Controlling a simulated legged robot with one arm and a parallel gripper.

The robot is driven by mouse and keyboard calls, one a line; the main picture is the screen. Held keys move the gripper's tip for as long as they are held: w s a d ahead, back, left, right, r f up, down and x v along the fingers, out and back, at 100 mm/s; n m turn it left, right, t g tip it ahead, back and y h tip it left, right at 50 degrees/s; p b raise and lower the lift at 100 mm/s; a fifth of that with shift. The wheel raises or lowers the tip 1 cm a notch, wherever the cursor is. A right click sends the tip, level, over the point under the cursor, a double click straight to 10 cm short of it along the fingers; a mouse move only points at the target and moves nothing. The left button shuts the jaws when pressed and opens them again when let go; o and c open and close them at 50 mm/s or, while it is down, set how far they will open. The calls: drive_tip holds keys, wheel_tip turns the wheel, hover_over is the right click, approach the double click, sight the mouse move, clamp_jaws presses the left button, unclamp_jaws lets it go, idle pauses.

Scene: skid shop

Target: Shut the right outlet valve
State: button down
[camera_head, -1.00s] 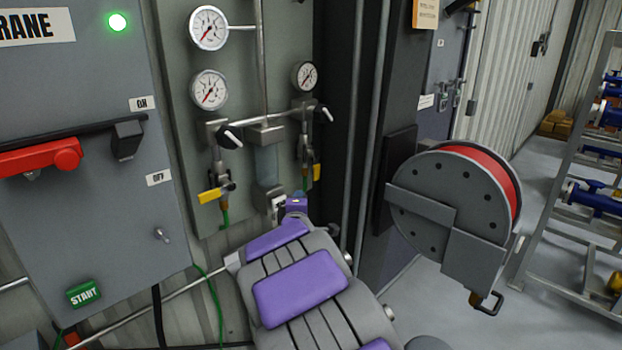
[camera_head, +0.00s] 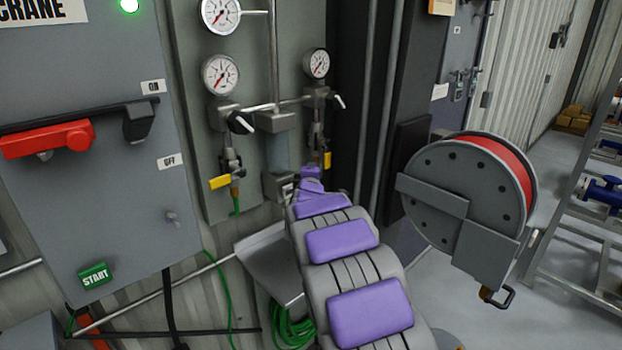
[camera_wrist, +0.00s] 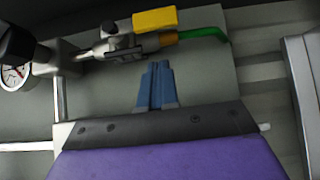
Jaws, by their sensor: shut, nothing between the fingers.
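The right outlet valve has a yellow handle (camera_head: 327,160) under the right gauge. The handle lies along the vertical pipe. In the wrist view its yellow handle (camera_wrist: 155,20) is near the top, roughly in line with the pipe and green hose. My gripper (camera_wrist: 157,68) points at the panel with its blue fingers together and empty. In the wrist view the fingertips are just below the valve, with a visible gap. In the head view my gripper is just left of and below the handle; my purple-padded arm hides the pipe's lower end.
The left outlet valve has a yellow handle (camera_head: 220,182) turned across its pipe. Gauges (camera_head: 220,75) and black levers with white tips sit above. A grey cabinet with a red lever (camera_head: 48,139) stands left. A red hose reel (camera_head: 465,195) is at right.

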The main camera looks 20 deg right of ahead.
sight(327, 154)
drive_tip(key=shift+w+d+f+b, duration=0.1)
drive_tip(key=shift+w+d+b, duration=0.2)
drive_tip(key=shift+d, duration=0.7)
drive_tip(key=shift+w+d+b, duration=0.15)
drive_tip(key=shift+w+d, duration=0.15)
drive_tip(key=shift+d, duration=0.65)
